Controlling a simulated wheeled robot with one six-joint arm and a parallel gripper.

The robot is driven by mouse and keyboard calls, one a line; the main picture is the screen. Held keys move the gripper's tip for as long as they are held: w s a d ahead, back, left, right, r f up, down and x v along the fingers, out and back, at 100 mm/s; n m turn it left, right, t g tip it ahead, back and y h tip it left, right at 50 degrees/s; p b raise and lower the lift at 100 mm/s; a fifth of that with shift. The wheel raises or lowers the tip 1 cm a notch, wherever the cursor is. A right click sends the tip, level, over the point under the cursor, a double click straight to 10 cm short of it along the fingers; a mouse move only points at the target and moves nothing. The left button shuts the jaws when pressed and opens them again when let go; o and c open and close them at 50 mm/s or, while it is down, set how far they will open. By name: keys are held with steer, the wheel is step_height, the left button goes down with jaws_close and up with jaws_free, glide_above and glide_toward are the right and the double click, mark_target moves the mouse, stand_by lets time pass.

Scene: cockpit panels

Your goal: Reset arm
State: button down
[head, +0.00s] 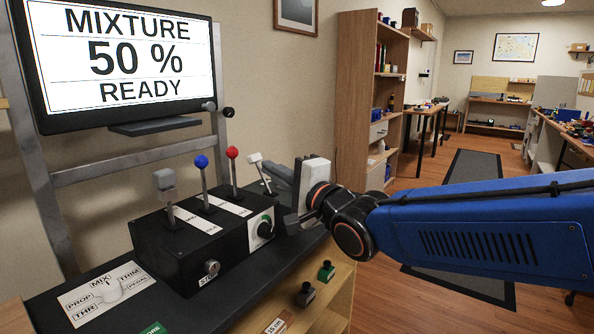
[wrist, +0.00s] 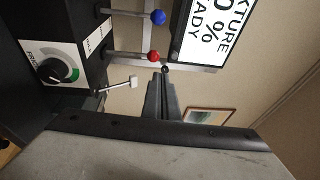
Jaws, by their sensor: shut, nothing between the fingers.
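My gripper (head: 268,166) is at the right end of the black lever box (head: 190,245), beside the white-tipped lever (head: 256,160). In the wrist view its grey fingers (wrist: 158,77) are together with nothing between them. The white-tipped lever (wrist: 132,82) stands apart from them there. My blue arm reaches in from the right. The box also carries a grey-knobbed lever (head: 165,182), a blue-knobbed lever (head: 201,163) and a red-knobbed lever (head: 232,154). A screen (head: 125,55) above reads "MIXTURE 50 % READY"; part of it shows in the wrist view (wrist: 210,35).
A dial (head: 265,229) with a green mark is on the box's right end. A selector card (head: 105,292) lies at the front left of the dark bench top. A bookshelf (head: 350,100) stands behind. Open wooden floor with a dark mat (head: 470,170) lies to the right.

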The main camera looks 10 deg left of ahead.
steer(key=d+f+n+h, duration=0.1)
steer(key=d+f+h, duration=0.25)
steer(key=d, duration=0.65)
steer(key=d+f+n+h, duration=0.1)
steer(key=d+f+h, duration=0.3)
steer(key=d, duration=0.6)
steer(key=d+f+n+h, duration=0.1)
steer(key=d+f+h, duration=0.3)
steer(key=d, duration=0.6)
steer(key=s+d+f+n+g+h, duration=0.1)
steer(key=s+d+f+n+g, duration=0.1)
steer(key=s+d+f, duration=0.5)
steer(key=s+d+f+n+g+h, duration=0.2)
steer(key=s+d+f+g, duration=0.2)
steer(key=s+d+f, duration=0.4)
steer(key=s+d, duration=0.3)
steer(key=s, duration=0.3)
steer(key=shift+s+d+n+g, duration=0.15)
steer(key=shift+s+n+g, duration=0.05)
steer(key=shift+n+g, duration=0.2)
steer(key=shift+h, duration=0.25)
